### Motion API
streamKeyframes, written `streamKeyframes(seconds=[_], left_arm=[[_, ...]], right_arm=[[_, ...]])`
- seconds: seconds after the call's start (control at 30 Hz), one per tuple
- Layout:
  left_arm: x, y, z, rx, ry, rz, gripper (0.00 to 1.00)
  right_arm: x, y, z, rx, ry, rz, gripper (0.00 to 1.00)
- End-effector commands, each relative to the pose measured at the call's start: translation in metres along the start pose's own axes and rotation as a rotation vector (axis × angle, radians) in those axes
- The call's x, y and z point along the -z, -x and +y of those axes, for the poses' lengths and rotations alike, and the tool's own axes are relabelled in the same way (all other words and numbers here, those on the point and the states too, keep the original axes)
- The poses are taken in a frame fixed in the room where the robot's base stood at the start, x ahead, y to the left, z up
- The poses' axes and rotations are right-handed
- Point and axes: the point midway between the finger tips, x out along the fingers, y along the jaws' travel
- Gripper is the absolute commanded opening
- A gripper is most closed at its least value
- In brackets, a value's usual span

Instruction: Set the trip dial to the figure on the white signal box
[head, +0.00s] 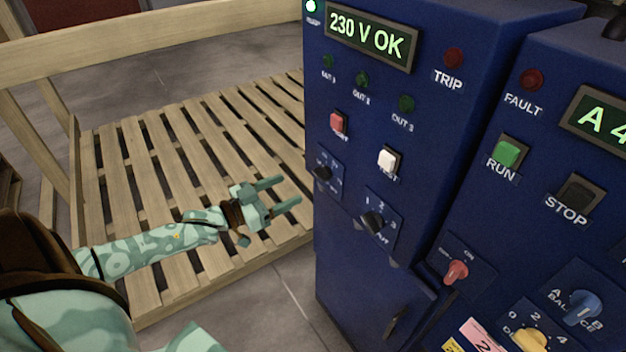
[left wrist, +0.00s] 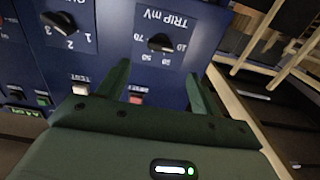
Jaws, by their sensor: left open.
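The trip dial is a black knob (head: 322,173) on a dark plate on the left front of the blue cabinet (head: 345,260). In the left wrist view the knob (left wrist: 160,43) shows upside down, marked TRIP mV, with figures including 10, 50 and 70 around it. I cannot tell its exact setting. My left gripper (head: 290,190) is open and empty, just left of and below the dial in the head view. In the left wrist view its fingers (left wrist: 159,72) are spread, with the dial beyond them and between their lines. I see no white signal box.
A black selector (head: 373,222) marked 1, 2, 3 and OFF is beside the trip dial. A red button (head: 337,122) and a white button (head: 388,160) are above. A second blue cabinet (head: 500,220) stands right. A wooden slatted platform (head: 150,165) lies under my left arm.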

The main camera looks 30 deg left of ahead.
Motion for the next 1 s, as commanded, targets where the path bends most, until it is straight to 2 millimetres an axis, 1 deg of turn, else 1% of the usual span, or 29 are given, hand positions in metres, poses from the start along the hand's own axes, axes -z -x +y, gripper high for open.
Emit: streamKeyframes(seconds=[0.03,0.1,0.2,0.33,0.5,0.77,0.8,0.87,0.9,0.93,0.97,1.0], left_arm=[[-0.002,-0.015,-0.001,0.000,-0.001,0.004,0.65],[-0.001,-0.032,-0.001,0.000,-0.002,0.003,0.65],[-0.002,-0.053,-0.001,0.000,-0.001,0.002,0.65],[-0.001,-0.073,0.000,0.001,-0.001,0.001,0.65],[-0.001,-0.085,-0.001,0.002,-0.001,-0.002,0.65],[-0.001,-0.087,0.000,0.001,-0.001,-0.002,0.65],[-0.001,-0.087,0.000,0.001,-0.001,-0.002,0.60],[-0.001,-0.087,0.000,0.001,-0.001,-0.002,0.43],[-0.001,-0.087,0.000,0.001,-0.001,-0.002,0.32],[-0.001,-0.087,0.000,0.002,-0.001,-0.002,0.24],[-0.001,-0.086,0.000,0.002,-0.001,-0.002,0.20],[-0.001,-0.086,0.000,0.002,-0.001,-0.002,0.21]], right_arm=[[-0.002,-0.005,-0.001,0.001,0.000,-0.003,0.36],[-0.003,-0.008,-0.002,0.003,-0.001,-0.005,0.36],[-0.004,-0.012,-0.004,0.005,-0.002,-0.008,0.36],[-0.006,-0.015,-0.007,0.010,-0.003,-0.011,0.36],[-0.006,-0.017,-0.009,0.012,-0.004,-0.013,0.36],[-0.007,-0.017,-0.008,0.011,-0.004,-0.013,0.36],[-0.007,-0.017,-0.008,0.011,-0.004,-0.013,0.36],[-0.007,-0.017,-0.008,0.011,-0.003,-0.014,0.36],[-0.007,-0.017,-0.007,0.010,-0.003,-0.014,0.36],[-0.007,-0.017,-0.007,0.010,-0.003,-0.014,0.36],[-0.007,-0.017,-0.007,0.009,-0.003,-0.014,0.36],[-0.008,-0.017,-0.006,0.009,-0.002,-0.014,0.36]])
